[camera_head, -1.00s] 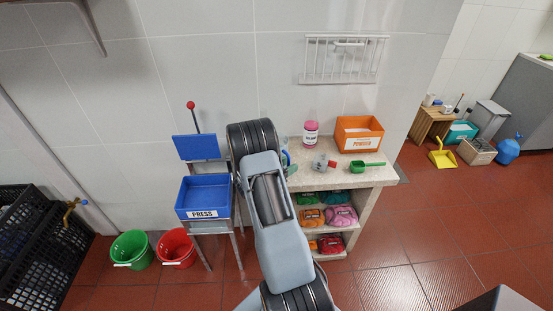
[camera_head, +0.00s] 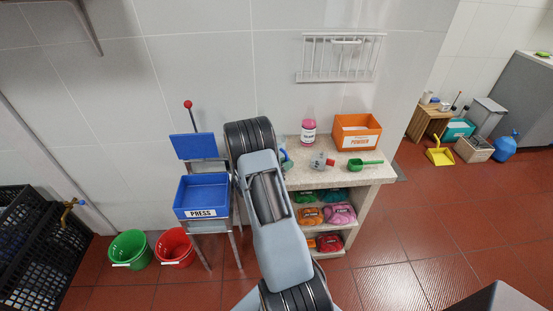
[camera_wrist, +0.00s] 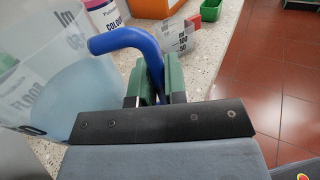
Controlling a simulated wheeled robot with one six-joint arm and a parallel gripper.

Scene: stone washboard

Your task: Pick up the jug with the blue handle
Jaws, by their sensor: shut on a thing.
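The jug (camera_wrist: 75,88) is clear, with printed marks and a blue handle (camera_wrist: 125,39), at the left of the wrist view. Its lower part is cut off by the frame and by my gripper's mount. My gripper (camera_wrist: 155,85) has green fingers shut on the blue handle, one on each side of it. In the head view my arm hides most of the jug, and only a bit of its blue handle (camera_head: 284,155) shows at the left of the stone counter (camera_head: 340,178). I cannot tell whether the jug touches the counter.
A small measuring cup (camera_head: 319,160) with a red part, a green scoop (camera_head: 364,165), a pink bottle (camera_head: 308,132) and an orange powder box (camera_head: 357,132) stand on the counter. A blue press stand (camera_head: 201,197) is at the left. Bundles (camera_head: 311,216) fill the shelves below.

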